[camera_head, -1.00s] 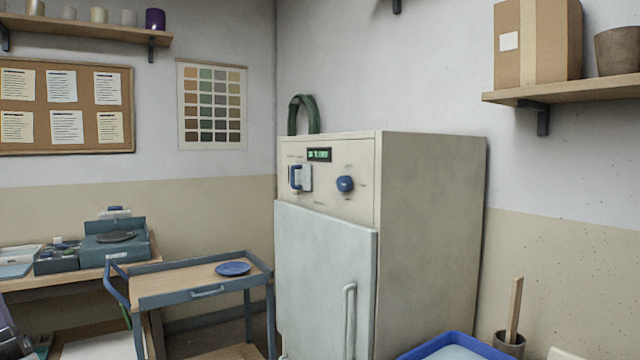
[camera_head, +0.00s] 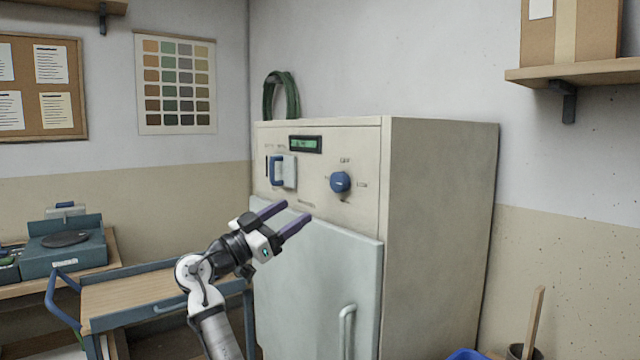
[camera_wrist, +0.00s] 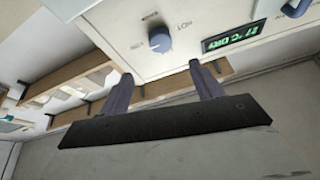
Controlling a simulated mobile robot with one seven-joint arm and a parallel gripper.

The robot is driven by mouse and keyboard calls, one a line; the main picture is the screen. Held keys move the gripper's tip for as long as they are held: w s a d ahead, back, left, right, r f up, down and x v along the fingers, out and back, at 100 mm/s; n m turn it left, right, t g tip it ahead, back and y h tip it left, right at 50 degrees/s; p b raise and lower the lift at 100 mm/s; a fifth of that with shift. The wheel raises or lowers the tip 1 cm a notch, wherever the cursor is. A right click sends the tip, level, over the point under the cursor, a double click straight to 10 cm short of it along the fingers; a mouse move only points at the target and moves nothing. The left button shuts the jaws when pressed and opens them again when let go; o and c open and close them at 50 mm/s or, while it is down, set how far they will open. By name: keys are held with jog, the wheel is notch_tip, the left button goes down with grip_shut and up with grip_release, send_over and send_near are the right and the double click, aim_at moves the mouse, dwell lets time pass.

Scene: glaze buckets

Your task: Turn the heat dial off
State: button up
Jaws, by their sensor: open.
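The heat dial (camera_head: 340,182) is a round blue knob on the cream front panel of a tall cabinet (camera_head: 440,220), right of a blue handle. In the wrist view the dial (camera_wrist: 160,40) shows above and between my two fingers. My gripper (camera_head: 284,214) is open and empty, its purple fingers pointing up and right, below and left of the dial in the head view. It also shows in the wrist view (camera_wrist: 163,84). The fingers look apart from the dial. The dial's exact setting is too small to read.
A blue handle (camera_head: 277,171) and a lit green display (camera_head: 305,144) sit on the panel left of the dial. The cabinet's pale door (camera_head: 320,270) with a vertical handle is below. A blue-framed cart (camera_head: 130,300) stands at the left. Shelves hang on the walls.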

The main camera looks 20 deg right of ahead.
aim_at(336, 183)
jog(key=p+x, duration=0.3)
jog(key=x, duration=0.8)
jog(key=shift+r+p, duration=0.25)
jog(key=shift+p, duration=0.15)
jog(key=shift+x, duration=0.8)
jog(key=shift+f, duration=0.15)
jog(key=shift+c, duration=0.3)
jog(key=c, duration=0.9)
